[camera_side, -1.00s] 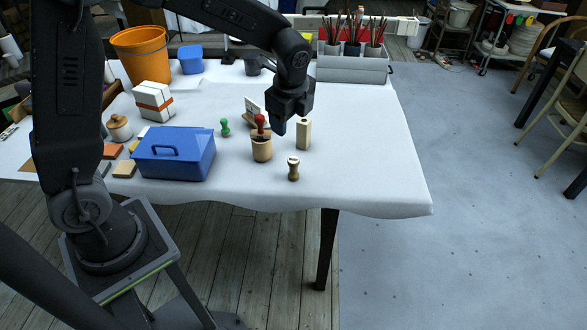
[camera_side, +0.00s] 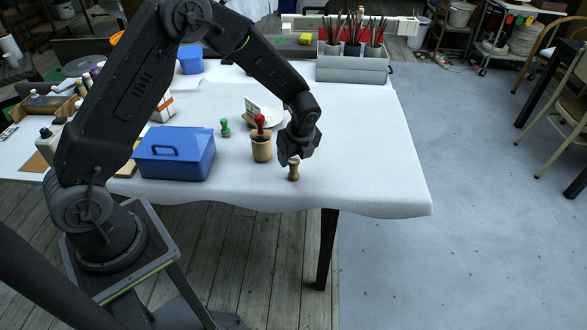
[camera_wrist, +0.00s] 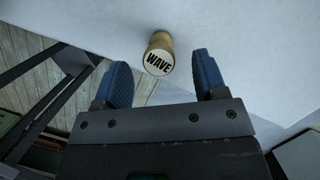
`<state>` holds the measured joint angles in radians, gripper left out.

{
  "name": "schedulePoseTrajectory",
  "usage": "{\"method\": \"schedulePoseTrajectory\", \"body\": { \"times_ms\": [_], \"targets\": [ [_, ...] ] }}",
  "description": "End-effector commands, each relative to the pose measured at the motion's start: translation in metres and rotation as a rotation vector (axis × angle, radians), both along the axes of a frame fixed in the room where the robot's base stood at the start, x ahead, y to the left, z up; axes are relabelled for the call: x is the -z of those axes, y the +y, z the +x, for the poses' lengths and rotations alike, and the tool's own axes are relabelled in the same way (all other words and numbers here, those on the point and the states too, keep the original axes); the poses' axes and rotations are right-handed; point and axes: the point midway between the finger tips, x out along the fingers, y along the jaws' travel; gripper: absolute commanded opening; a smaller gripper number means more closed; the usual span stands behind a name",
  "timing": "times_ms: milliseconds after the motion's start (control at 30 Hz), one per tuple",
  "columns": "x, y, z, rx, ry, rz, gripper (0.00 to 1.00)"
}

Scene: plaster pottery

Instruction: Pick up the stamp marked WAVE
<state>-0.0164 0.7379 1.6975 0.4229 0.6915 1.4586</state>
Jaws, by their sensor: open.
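The stamp marked WAVE (camera_wrist: 158,58) shows in the wrist view as a round pale top with black letters on a wooden body. It lies ahead of and between the two blue fingers, apart from both. In the side view the stamp (camera_side: 293,172) stands upright near the table's front edge, its top close under my gripper (camera_side: 291,157). In the wrist view my gripper (camera_wrist: 161,82) is open, with nothing between its fingers.
A wooden pot (camera_side: 261,148) with a red-handled tool stands left of the stamp. A green stamp (camera_side: 225,128) and a blue box (camera_side: 175,160) are farther left. A white plate (camera_side: 266,117) lies behind. The white table (camera_side: 370,160) is clear on the right.

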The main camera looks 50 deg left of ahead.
Motion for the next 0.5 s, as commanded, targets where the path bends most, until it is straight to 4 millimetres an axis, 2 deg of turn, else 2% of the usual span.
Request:
{"method": "schedulePoseTrajectory", "body": {
  "times_ms": [300,500],
  "targets": [
    [0.042,0.008,0.000,-0.001,0.002,-0.002,0.65],
    [0.050,0.011,0.001,-0.001,-0.001,-0.003,0.65]
  ]
}}
